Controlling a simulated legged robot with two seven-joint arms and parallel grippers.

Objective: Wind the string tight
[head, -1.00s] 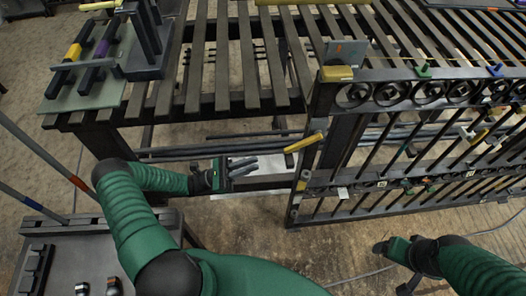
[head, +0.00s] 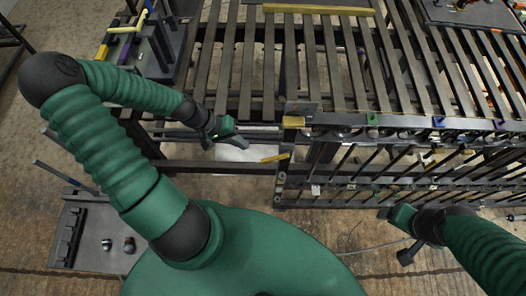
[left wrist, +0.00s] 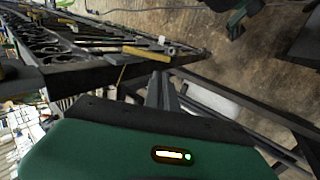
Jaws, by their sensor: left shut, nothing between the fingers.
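The dark gate (head: 400,165) stands at the right of the head view, with a yellow block (head: 293,121) at its top left corner. A yellow handle (head: 275,158) sticks out from its left end; it also shows in the left wrist view (left wrist: 147,54). Green (head: 372,119) and blue (head: 438,121) pieces sit along the top rail. I cannot make out the string clearly now. My left gripper (head: 230,137) is shut and empty, left of the handle and apart from it. My right gripper (head: 392,232) is low in front of the gate; its fingers are unclear.
A slatted dark bench (head: 262,70) lies behind the gate. A rack with yellow and purple parts (head: 150,45) stands at the upper left. A small dark table (head: 85,235) with two round knobs is at the lower left.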

